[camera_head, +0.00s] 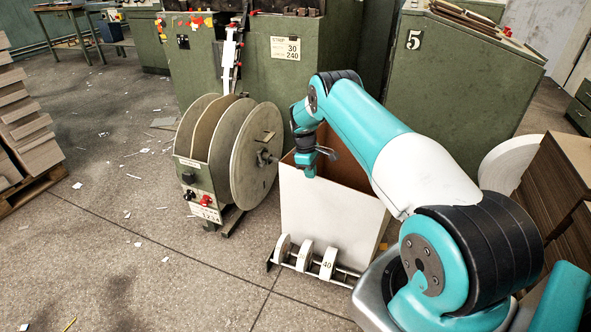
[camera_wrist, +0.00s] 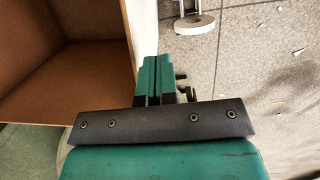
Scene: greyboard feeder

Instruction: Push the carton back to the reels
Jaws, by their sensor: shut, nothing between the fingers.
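The carton (camera_head: 325,215) is a tall open box with a white front and a brown inside, standing on the floor right of the large grey reels (camera_head: 255,150). A small rack of white reels (camera_head: 305,258) stands on the floor at the foot of its front. My gripper (camera_head: 308,176) is at the upper left of the carton's front, by the rim. In the wrist view my gripper (camera_wrist: 156,60) is shut and empty, beside the carton's white wall (camera_wrist: 145,25). The brown inside (camera_wrist: 60,65) opens to the left. Whether the fingers touch the wall cannot be told.
A control box (camera_head: 200,190) with knobs stands before the large reels. Green cabinets (camera_head: 290,85) stand behind. Stacked boards (camera_head: 22,130) on a pallet are at left, brown panels (camera_head: 550,180) at right. The floor (camera_head: 130,240) at front left is clear except for scraps.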

